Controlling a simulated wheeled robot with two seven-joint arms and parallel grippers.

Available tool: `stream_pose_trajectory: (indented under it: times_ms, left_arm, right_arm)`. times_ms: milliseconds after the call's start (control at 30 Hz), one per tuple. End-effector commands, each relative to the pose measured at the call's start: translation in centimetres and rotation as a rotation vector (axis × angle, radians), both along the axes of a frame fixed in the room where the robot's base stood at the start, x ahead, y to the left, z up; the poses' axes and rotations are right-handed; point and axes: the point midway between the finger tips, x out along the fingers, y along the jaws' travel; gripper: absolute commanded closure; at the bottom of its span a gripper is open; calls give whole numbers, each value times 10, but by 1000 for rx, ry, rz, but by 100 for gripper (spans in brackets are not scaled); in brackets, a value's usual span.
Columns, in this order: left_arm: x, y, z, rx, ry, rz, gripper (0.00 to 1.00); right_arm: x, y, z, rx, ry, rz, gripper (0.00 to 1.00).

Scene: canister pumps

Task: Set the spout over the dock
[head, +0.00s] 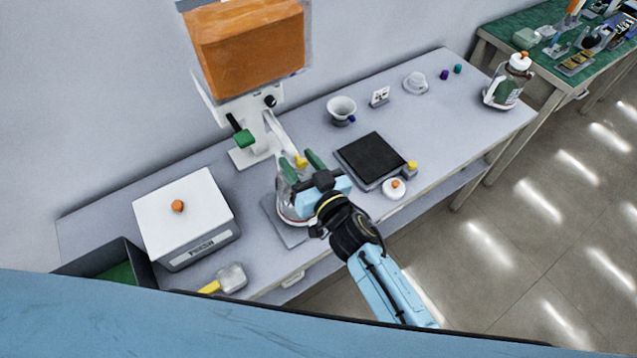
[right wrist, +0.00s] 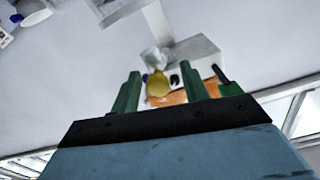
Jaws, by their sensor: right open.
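The pump's white spout (head: 283,134) comes down from a white stand (head: 243,106) under a tank of orange liquid (head: 248,42). It ends in a yellow tip (head: 301,162). My right gripper (head: 301,160) is open, its two green fingers on either side of the tip. In the right wrist view the yellow tip (right wrist: 157,85) shows between the fingers, and I cannot tell whether they touch it. A clear vessel with a red band (head: 288,212) stands on a grey plate (head: 284,229), partly hidden by my gripper. I cannot tell which part is the dock. My left gripper is not in view.
A green knob (head: 243,138) sits beside the spout. A white box (head: 184,213) and a mallet (head: 229,279) are left. A black pad (head: 370,158), an orange-topped white disc (head: 394,188) and a cup (head: 341,109) are right.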

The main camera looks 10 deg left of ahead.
Motion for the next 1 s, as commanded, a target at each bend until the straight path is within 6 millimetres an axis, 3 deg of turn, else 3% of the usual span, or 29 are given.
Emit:
stream_pose_trajectory:
  times_ms: [300, 500, 700, 1000]
  left_arm:
    - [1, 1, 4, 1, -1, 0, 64]
    - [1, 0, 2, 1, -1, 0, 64]
    - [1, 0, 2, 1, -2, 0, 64]
    - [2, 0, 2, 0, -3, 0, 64]
  right_arm:
    - [-54, -45, -1, -2, 3, 3, 55]
    - [-80, -67, -1, -1, 3, 2, 55]
    - [-91, -76, 0, 0, 1, 2, 55]
    - [-91, -77, 0, 0, 1, 1, 55]
